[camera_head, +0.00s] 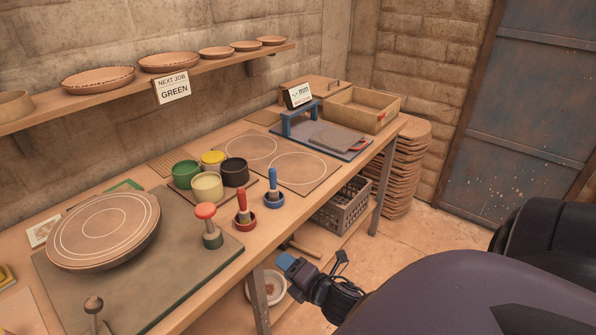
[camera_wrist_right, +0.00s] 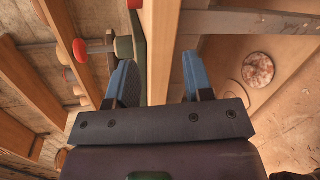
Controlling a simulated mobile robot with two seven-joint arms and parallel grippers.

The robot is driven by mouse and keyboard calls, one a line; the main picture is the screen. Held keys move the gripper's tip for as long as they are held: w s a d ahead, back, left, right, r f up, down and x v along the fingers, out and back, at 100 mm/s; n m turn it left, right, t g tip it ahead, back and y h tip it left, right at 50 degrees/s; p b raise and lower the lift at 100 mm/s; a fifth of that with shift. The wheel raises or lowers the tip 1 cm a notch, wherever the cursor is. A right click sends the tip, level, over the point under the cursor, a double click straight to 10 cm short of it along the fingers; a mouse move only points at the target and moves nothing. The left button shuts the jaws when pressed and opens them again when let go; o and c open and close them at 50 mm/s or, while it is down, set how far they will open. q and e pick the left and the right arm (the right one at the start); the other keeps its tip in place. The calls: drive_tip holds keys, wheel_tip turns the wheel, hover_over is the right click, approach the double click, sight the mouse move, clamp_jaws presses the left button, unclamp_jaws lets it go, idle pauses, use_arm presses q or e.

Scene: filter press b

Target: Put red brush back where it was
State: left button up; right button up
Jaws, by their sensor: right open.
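The red brush (camera_head: 241,199) stands upright in a small red pot (camera_head: 244,223) near the front edge of the workbench. My right gripper (camera_head: 287,262) is in front of and below the bench edge, apart from the brushes. In the right wrist view its two blue fingers (camera_wrist_right: 158,80) are spread with nothing between them. My left gripper is out of view.
A red-topped knob (camera_head: 205,211) in a dark green base stands left of the red pot. Several paint cups (camera_head: 206,187) are behind it. A round turntable board (camera_head: 104,229) lies at left. A grey crate (camera_head: 343,208) sits under the bench.

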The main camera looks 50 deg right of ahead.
drive_tip(key=s+a+f+m+g, duration=0.2)
drive_tip(key=s+a+f+m, duration=0.2)
drive_tip(key=m, duration=0.5)
drive_tip(key=s+a+f+m+g, duration=0.2)
drive_tip(key=s+m, duration=0.4)
drive_tip(key=m, duration=0.4)
drive_tip(key=shift+s+a+f+m+y, duration=0.3)
drive_tip(key=shift+a+f, duration=0.55)
drive_tip(key=shift+a, duration=0.1)
